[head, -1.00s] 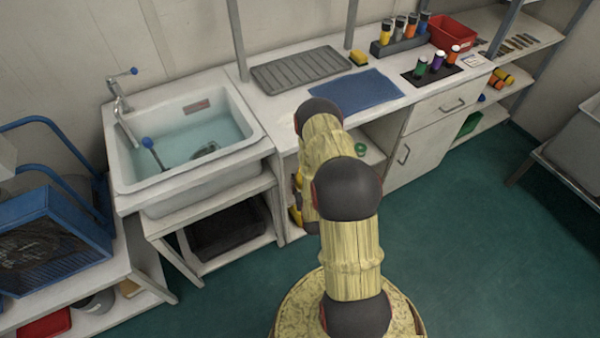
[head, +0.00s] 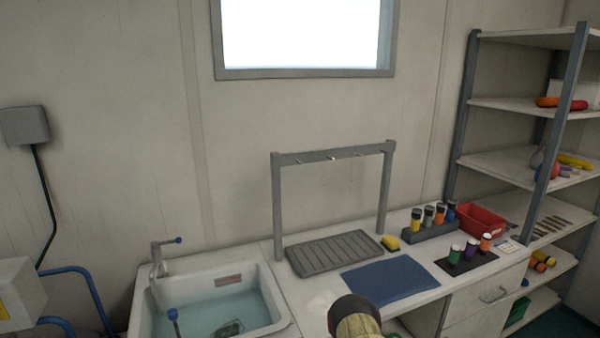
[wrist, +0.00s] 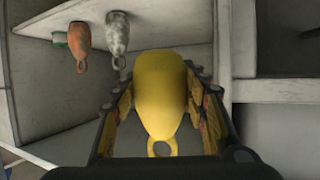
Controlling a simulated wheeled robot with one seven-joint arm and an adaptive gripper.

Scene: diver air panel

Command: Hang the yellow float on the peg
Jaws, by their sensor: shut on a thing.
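The yellow float (wrist: 162,95) shows in the wrist view with a ring at its lower end. My gripper (wrist: 165,88) is shut on it, one finger on each side. The grey rack frame (head: 277,205) stands at the back of the counter in the head view, below the window. Several small pegs, one of them this peg (head: 332,157), stick out along its crossbar, and they look bare. Which peg is meant, I cannot tell. My gripper and the float are out of the head view; only part of my arm shows at its bottom edge.
In the wrist view, an orange float (wrist: 81,45) and a grey-white float (wrist: 118,33) are on a pale shelf. In the head view, a ribbed drain mat (head: 334,252) lies below the rack, with a sink (head: 290,325) at left and a blue mat (head: 390,279) in front.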

